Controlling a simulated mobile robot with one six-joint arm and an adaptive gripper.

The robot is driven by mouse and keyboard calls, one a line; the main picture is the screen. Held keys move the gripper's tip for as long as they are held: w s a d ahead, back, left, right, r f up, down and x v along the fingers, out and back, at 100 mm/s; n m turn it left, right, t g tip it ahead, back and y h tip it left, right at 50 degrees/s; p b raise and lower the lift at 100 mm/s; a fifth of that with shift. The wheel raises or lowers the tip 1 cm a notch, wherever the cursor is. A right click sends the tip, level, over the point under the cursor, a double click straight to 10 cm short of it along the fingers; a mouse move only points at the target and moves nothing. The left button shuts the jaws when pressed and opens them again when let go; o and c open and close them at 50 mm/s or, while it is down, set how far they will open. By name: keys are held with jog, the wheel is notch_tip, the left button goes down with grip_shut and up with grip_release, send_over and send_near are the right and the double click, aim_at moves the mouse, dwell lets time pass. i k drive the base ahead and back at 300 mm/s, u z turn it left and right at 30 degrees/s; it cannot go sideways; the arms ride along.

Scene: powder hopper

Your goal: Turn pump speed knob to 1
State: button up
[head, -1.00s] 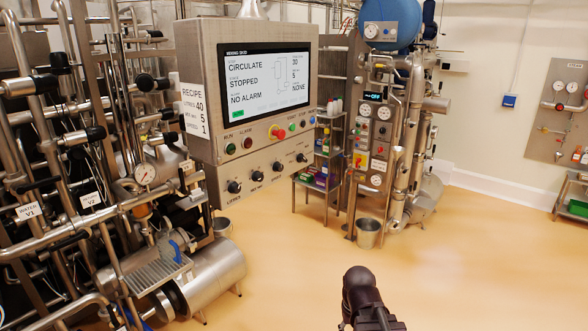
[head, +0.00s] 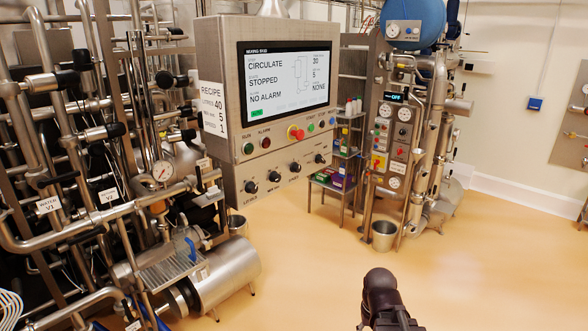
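The mixing skid control panel (head: 225,165) hangs at centre left, with a lit screen (head: 287,80) reading CIRCULATE, STOPPED, NO ALARM. Along its lower strip is a row of black knobs: a left one (head: 251,187) labelled LITRES, a second (head: 275,177), a third (head: 295,167) and a right one (head: 320,158). The labels under the others are too small to read surely, so I cannot tell which is pump speed or its setting. A dark part of my arm shows at the bottom right of centre, well apart from the panel. No gripper fingers are visible.
A recipe sign (head: 213,108) on the panel's side shows 40, 5 and 1. A red stop button (head: 296,133) sits above the knobs. Pipework and a steel tank (head: 225,275) crowd the left. A shelf (head: 335,185) and a bucket (head: 384,235) stand behind. The floor ahead is clear.

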aim_at(295, 167)
jog(key=i, duration=0.95)
jog(key=z, duration=0.05)
